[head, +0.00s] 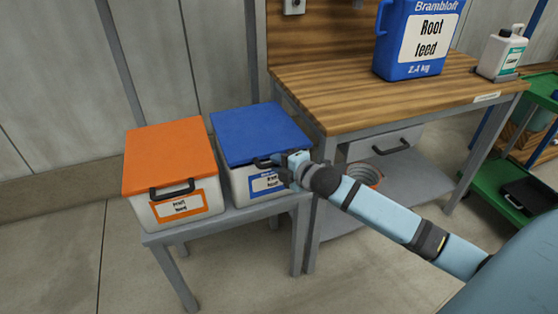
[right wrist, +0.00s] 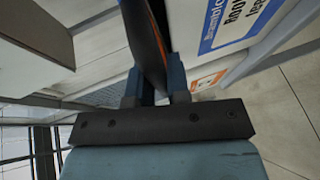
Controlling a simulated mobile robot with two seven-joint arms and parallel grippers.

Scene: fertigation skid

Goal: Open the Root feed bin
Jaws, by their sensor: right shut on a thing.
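The blue-lidded white bin (head: 262,133) stands on a low grey stand, its lid lying flat and closed. Its blue-edged label appears to read Root feed, though the print is small. A dark handle (head: 262,162) sits at the lid's front edge. My right gripper (head: 283,166) is at that handle, at the bin's front right. In the right wrist view my right gripper (right wrist: 155,82) is shut on the dark handle bar (right wrist: 143,45), with the bin's label (right wrist: 232,22) beside it. My left gripper is not in view.
An orange-lidded bin (head: 170,160) stands close on the left on the same stand (head: 225,222). A wooden workbench (head: 345,95) with a blue Root feed jug (head: 415,40) and a white bottle (head: 501,52) stands on the right. The wall is behind the bins; floor is clear in front.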

